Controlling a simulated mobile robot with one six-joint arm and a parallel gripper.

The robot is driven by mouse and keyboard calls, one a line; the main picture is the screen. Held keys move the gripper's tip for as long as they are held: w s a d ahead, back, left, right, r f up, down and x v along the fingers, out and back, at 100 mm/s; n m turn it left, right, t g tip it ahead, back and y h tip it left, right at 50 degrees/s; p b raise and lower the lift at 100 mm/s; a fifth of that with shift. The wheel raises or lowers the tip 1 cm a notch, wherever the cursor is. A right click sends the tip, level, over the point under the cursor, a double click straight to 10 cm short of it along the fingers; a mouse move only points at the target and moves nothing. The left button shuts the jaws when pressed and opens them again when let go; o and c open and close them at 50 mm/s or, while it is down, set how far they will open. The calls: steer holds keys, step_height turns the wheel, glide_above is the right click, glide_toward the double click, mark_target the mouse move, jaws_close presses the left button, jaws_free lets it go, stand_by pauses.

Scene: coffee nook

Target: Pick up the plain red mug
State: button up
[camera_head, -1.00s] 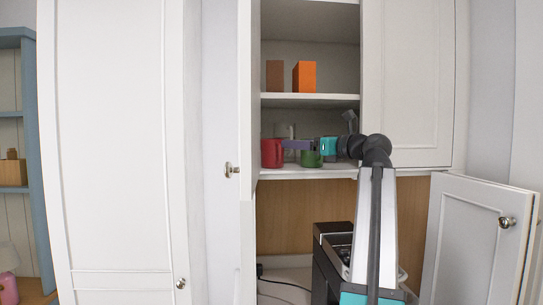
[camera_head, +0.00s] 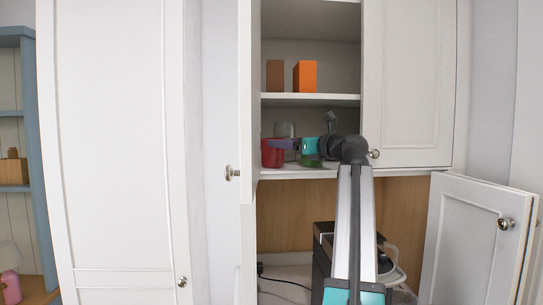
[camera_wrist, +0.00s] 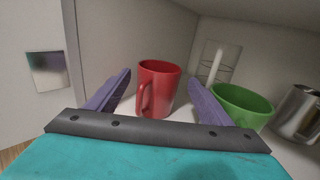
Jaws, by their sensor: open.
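The plain red mug (camera_head: 268,157) stands upright on the cabinet's lower shelf at the left. In the wrist view the red mug (camera_wrist: 160,84) shows between and just beyond the two purple fingers, with its handle towards me. My gripper (camera_wrist: 157,95) is open and empty, and its fingers lie to either side of the mug's outline. In the head view my gripper (camera_head: 280,145) reaches in from the right and partly covers the mug. I cannot tell whether a finger touches it.
A glass with lines (camera_wrist: 216,62) is behind, and a metal pitcher (camera_wrist: 298,112) is at the far right. The open cabinet door (camera_head: 246,100) is close on the left. Orange boxes (camera_head: 305,76) sit on the shelf above.

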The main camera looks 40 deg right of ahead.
steer(key=shift+w+f+p, duration=0.1)
steer(key=shift+w+p, duration=0.75)
steer(key=shift+w, duration=1.45)
steer(key=c, duration=1.1)
